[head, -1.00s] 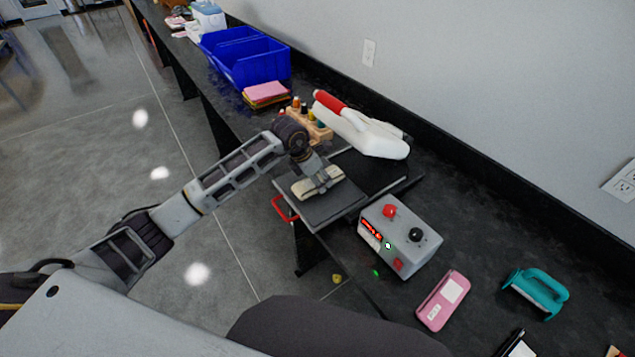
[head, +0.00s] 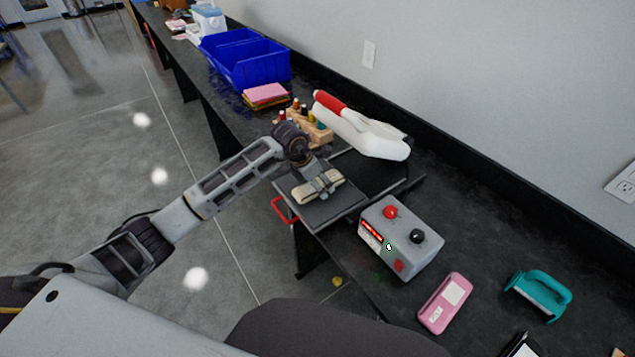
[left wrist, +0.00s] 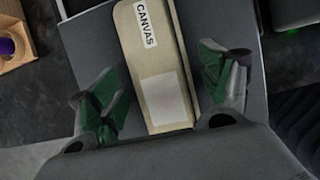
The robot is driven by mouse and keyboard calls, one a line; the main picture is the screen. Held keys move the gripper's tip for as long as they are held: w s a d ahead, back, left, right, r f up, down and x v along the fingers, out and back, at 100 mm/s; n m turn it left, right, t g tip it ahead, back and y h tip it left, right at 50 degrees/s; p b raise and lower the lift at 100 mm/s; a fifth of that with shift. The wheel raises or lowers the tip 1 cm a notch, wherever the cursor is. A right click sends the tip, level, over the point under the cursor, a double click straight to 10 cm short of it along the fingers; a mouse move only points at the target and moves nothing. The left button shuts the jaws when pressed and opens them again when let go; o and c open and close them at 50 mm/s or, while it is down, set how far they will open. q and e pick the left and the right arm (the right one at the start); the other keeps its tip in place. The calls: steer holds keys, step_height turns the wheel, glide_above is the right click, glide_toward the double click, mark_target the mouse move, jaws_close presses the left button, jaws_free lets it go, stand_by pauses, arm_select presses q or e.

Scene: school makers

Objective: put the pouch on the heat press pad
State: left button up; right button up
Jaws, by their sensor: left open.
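The beige pouch (head: 332,183) lies flat, as far as I can see, on the dark grey heat press pad (head: 328,213). In the left wrist view the pouch (left wrist: 152,55) shows the word CANVAS and a pale blank patch, with the pad (left wrist: 230,30) on both sides of it. My left gripper (head: 320,182) is over the pouch. In the wrist view its fingers (left wrist: 160,85) stand open on either side of the pouch, with gaps. My right gripper is not in view.
The white press arm with a red handle (head: 365,130) is swung back behind the pad. A grey control box (head: 405,235) stands right of it. A wooden thread rack (head: 312,128) is close behind my gripper. A pink case (head: 446,303) and a teal-handled tool (head: 540,292) lie right.

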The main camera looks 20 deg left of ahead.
mark_target(312, 187)
arm_select(q)
steer(key=shift+r, duration=0.25)
steer(key=v, duration=0.5)
steer(key=shift+r, duration=0.15)
steer(key=v, duration=0.6)
steer(key=shift+s+r, duration=0.2)
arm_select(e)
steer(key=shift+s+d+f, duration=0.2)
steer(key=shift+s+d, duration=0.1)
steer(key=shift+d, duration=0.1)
arm_select(q)
steer(key=shift+a, duration=0.1)
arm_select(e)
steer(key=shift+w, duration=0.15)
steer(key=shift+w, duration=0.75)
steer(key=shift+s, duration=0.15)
